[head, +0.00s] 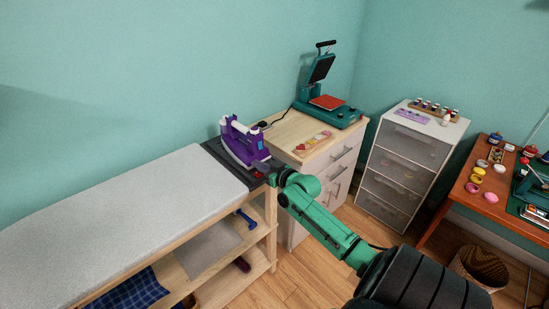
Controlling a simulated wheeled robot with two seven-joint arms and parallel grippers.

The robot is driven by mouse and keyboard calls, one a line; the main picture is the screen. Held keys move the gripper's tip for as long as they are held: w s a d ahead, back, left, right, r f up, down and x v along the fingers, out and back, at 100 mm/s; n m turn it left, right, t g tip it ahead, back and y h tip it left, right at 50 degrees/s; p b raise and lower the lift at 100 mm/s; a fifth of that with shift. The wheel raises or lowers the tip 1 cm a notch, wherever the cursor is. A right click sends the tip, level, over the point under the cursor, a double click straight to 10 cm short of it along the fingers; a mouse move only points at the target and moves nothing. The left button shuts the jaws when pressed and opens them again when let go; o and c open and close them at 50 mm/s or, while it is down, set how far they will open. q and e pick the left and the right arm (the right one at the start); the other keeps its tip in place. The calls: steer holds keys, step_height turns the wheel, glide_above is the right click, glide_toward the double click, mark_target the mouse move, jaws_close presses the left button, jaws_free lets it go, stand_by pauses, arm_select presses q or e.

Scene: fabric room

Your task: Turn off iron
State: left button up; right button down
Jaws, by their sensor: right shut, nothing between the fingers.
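A purple and white iron (242,141) stands on the dark rest (217,152) at the right end of the ironing board (130,212). A small red spot (257,174) shows near the front corner of the rest, just below the iron. My right arm comes in from the lower right. My right gripper (269,174) is shut and empty, close beside the red spot and the front of the iron. I cannot tell whether it touches either. The gripper's fingertips are small and dark here. My left gripper is not in view.
A wooden cabinet (338,155) with a green heat press (325,104) stands behind my right arm. A white drawer unit (408,160) and a brown table (488,205) are at the right. Shelves under the board hold blue cloth (135,294). A basket (482,265) stands on the floor.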

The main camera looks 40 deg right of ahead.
arm_select(q)
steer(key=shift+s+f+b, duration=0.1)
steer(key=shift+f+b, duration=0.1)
steer(key=shift+b, duration=0.85)
arm_select(e)
steer(key=s+r, duration=0.4)
steer(key=s, duration=0.5)
steer(key=shift+s, duration=0.25)
steer(key=s+f+g+h, duration=0.1)
steer(key=s+f+g, duration=0.25)
steer(key=f, duration=0.75)
steer(key=s+f+m+g, duration=0.15)
steer(key=s+f, duration=0.35)
steer(key=f, duration=0.6)
steer(key=s+f+g+h, duration=0.1)
steer(key=s+f+g, duration=0.3)
steer(key=f, duration=0.7)
steer(key=s+a+f+n+g+y, duration=0.1)
steer(key=s+a+f+n+g, duration=0.1)
steer(key=s+a+f, duration=0.6)
steer(key=s+a+f+n+g+y, duration=0.1)
steer(key=s+a+f+n+g, duration=0.1)
steer(key=s+a+f, duration=0.7)
steer(key=s+f+g, duration=0.1)
steer(key=s, duration=0.6)
steer(key=shift+a+g, duration=0.25)
steer(key=shift+g, duration=0.15)
